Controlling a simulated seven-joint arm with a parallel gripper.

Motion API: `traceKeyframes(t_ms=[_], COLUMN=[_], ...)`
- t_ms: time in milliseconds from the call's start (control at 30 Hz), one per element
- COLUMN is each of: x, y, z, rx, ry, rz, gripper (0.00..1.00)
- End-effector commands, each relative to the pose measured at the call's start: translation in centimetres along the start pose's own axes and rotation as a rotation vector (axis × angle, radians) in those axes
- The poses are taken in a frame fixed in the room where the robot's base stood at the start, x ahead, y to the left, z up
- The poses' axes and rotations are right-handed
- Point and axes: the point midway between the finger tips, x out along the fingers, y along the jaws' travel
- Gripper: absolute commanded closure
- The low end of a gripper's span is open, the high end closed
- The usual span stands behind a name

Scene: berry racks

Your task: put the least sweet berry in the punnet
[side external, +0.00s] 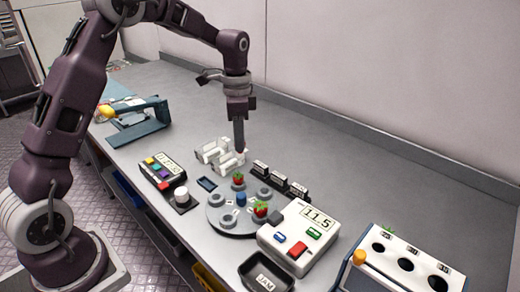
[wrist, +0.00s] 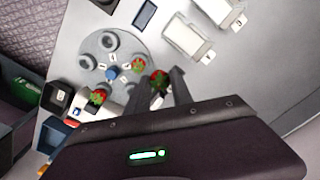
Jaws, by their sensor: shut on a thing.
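My gripper (side external: 239,148) points down above the far side of a grey turntable (side external: 225,225). In the wrist view its fingers (wrist: 162,76) are shut on a red berry (wrist: 160,82) with green leaves. I cannot tell for sure which container is the punnet.
A white meter (side external: 283,240) reads 11.5. A black tray (side external: 266,274) marked JAM lies in front. White holders (side external: 230,162) and small black labelled blocks (side external: 280,182) stand behind the turntable. A white panel with holes (side external: 405,265) is at right. The back bench is clear.

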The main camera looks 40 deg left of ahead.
Motion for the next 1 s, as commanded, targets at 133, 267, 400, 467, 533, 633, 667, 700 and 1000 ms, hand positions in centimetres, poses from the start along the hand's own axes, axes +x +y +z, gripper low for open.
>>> traceKeyframes(t_ms=[133,267,400,467,533,633,667,700,1000], x=[1.2,1.8,2.9,3.6,4.5,5.6,5.9,6.3,7.4], y=[-3.8,-5.1,-5.2,-5.2,-5.1,-5.1,-5.1,-5.1,-5.2], z=[3.8,5.2,5.4,5.4,5.4,5.3,5.3,5.3,5.3], rx=[-0.005,0.0,0.002,0.002,0.002,0.002,0.002,0.002,0.002], ry=[0.0,0.0,-0.001,-0.001,-0.001,-0.001,0.0,-0.001,0.0], rz=[0.001,0.001,0.001,0.002,0.003,0.002,0.002,0.002,0.0], gripper=[0.81,0.81,0.81,0.81,0.81,0.81,0.81,0.81,0.81])
